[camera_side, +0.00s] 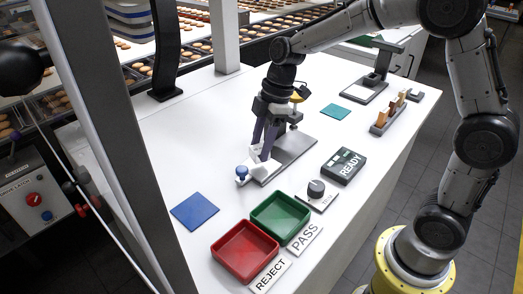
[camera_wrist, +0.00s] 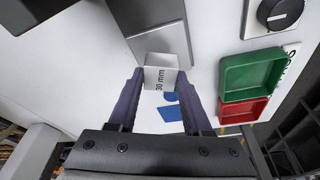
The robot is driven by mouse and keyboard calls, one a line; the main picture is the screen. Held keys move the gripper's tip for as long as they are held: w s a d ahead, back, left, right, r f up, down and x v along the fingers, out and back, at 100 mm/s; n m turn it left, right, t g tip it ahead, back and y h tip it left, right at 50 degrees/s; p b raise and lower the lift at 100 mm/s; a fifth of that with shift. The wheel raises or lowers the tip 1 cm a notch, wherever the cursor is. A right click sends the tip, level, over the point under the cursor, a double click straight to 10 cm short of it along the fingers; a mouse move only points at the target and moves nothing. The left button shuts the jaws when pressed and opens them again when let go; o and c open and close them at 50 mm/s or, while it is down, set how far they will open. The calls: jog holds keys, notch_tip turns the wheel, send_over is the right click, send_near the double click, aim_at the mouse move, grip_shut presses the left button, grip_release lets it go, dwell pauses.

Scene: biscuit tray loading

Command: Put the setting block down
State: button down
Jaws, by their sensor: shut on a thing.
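The setting block (camera_wrist: 161,76) is a small pale metal block marked "30 mm" in the wrist view. My gripper (camera_wrist: 160,82) is shut on it, with one dark purple finger on each side. In the side view my gripper (camera_side: 262,152) points down at the near left end of a grey gauge fixture (camera_side: 293,148). The block is hard to separate there from the pale parts of the fixture. The fixture also shows in the wrist view (camera_wrist: 150,22), just beyond the block. I cannot tell whether the block touches it. A blue knob (camera_side: 242,172) is at the fixture's near end.
A blue mat (camera_side: 195,211) lies left of a red tray (camera_side: 245,252) and a green tray (camera_side: 281,215). A dial box (camera_side: 316,192) and a READY box (camera_side: 343,166) stand right of the fixture. A teal mat (camera_side: 335,111) and a block rack (camera_side: 388,118) lie farther back.

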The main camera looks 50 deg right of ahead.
jog(key=shift+f, duration=0.95)
jog(key=shift+f, duration=0.2)
jog(key=shift+c, duration=1.7)
grip_release()
jog(key=shift+s, duration=0.1)
jog(key=shift+r, duration=0.1)
jog(key=v, duration=1.2)
jog(key=s+d+f+m+t+h, duration=0.1)
jog(key=s+d+m+t+h, duration=0.1)
jog(key=s+m, duration=1.1)
jog(key=s+t+h, duration=0.1)
jog(key=s+t, duration=0.1)
jog(key=s, duration=0.7)
jog(key=shift+f, duration=0.25)
